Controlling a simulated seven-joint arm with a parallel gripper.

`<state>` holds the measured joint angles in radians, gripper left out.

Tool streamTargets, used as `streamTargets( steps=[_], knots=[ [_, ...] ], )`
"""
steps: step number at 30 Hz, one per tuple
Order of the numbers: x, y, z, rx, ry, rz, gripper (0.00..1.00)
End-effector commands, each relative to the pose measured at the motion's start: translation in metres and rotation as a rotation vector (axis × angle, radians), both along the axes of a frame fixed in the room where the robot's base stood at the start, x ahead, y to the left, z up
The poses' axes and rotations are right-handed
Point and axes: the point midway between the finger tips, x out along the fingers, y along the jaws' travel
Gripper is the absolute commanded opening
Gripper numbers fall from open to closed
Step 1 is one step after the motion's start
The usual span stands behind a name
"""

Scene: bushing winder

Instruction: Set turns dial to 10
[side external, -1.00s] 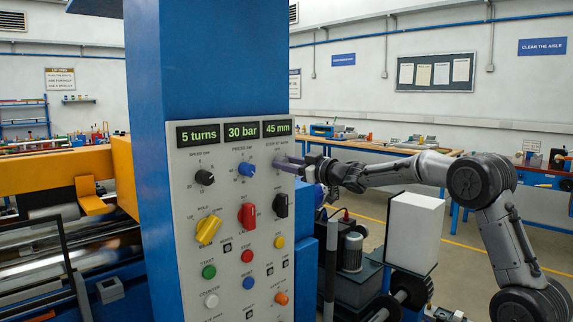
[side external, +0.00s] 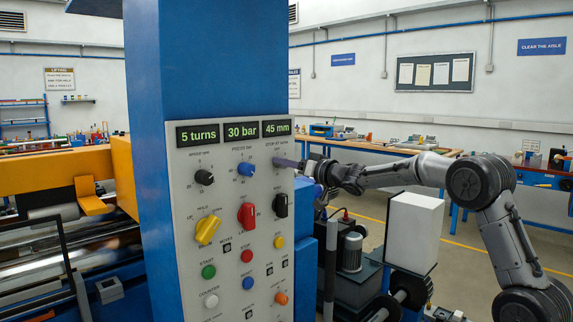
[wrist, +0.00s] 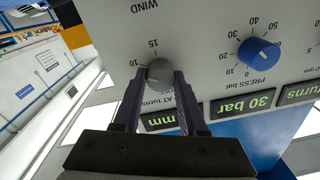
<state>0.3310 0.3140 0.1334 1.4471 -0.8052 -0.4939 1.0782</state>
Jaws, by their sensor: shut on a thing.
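The grey turns dial (wrist: 160,72) sits between my fingertips in the wrist view, which shows the panel roughly upside down. Its printed label ends in "AT turns", partly hidden by a finger, and the marks 10 and 15 show beside it. My gripper (wrist: 160,80) is shut on this dial, one finger on each side. The turns display (side external: 198,135) reads "5 turns". The dial's exact pointer direction is hard to tell.
The control panel (side external: 223,190) also carries a black speed knob (side external: 204,177), a blue press knob (side external: 246,169), yellow (side external: 207,229) and red (side external: 246,215) handles, a black switch (side external: 280,204) and several buttons below. Other displays read 30 bar (side external: 240,131) and 45 mm (side external: 277,128).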

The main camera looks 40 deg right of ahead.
Motion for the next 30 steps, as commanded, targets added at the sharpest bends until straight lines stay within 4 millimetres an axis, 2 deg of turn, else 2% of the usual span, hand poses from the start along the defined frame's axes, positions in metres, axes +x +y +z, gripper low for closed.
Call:
streamTargets(
  steps=[11,12,17,26,30],
  knots=[
    [-0.0002,0.0000,-0.0007,0.004,0.001,-0.001,0.00],
    [-0.0002,0.0000,-0.0007,0.004,0.001,-0.001,0.43],
    [-0.0001,0.0000,-0.0005,0.003,0.001,0.000,0.71],
    [-0.0008,-0.0001,-0.0002,0.003,0.000,0.000,0.71],
    [-0.0099,-0.0004,0.0004,0.003,0.000,0.000,0.71]
  ],
)
